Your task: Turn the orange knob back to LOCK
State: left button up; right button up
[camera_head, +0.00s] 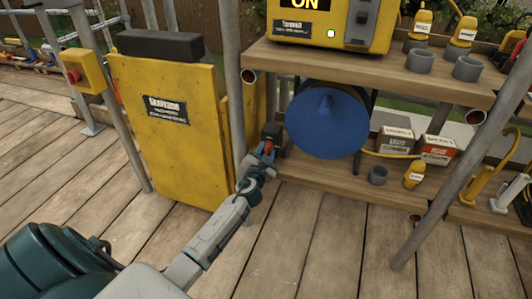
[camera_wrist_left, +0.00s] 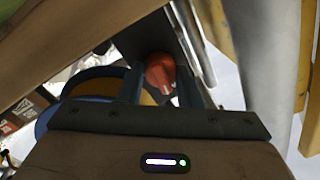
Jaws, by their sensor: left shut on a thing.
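The orange knob (camera_wrist_left: 160,72) sits on a dark box (camera_head: 271,131) at the left end of the lower shelf, beside a scaffold pole. My left gripper (camera_head: 264,152) is at the knob, with its fingers on either side of it. In the left wrist view the left gripper (camera_wrist_left: 163,90) is shut on the knob, and a small white mark shows near the knob's lower edge. The fingers and the dim light hide part of the knob. I cannot read any LOCK marking. My right gripper is not in view.
A blue reel (camera_head: 327,119) hangs right of the knob, under a yellow unit (camera_head: 345,25) showing "ON". A yellow cabinet (camera_head: 170,140) stands to the left. A grey pole (camera_head: 236,80) rises close beside my gripper. The plank floor (camera_head: 310,240) in front is clear.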

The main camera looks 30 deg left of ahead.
pick_arm(q)
jog(key=m+b, duration=0.1)
jog(key=m, duration=0.2)
jog(key=shift+f, duration=0.15)
jog(key=m, duration=0.3)
jog(key=shift+b, duration=0.35)
jog(key=m, duration=0.6)
jog(key=shift+m+t+h, duration=0.4)
jog(key=m, duration=0.4)
jog(key=shift+m, duration=0.3)
jog(key=shift+f+m+h, duration=0.1)
jog(key=shift+m+h, duration=0.2)
jog(key=o, duration=1)
jog(key=shift+c, duration=0.2)
jog(key=shift+s, duration=0.15)
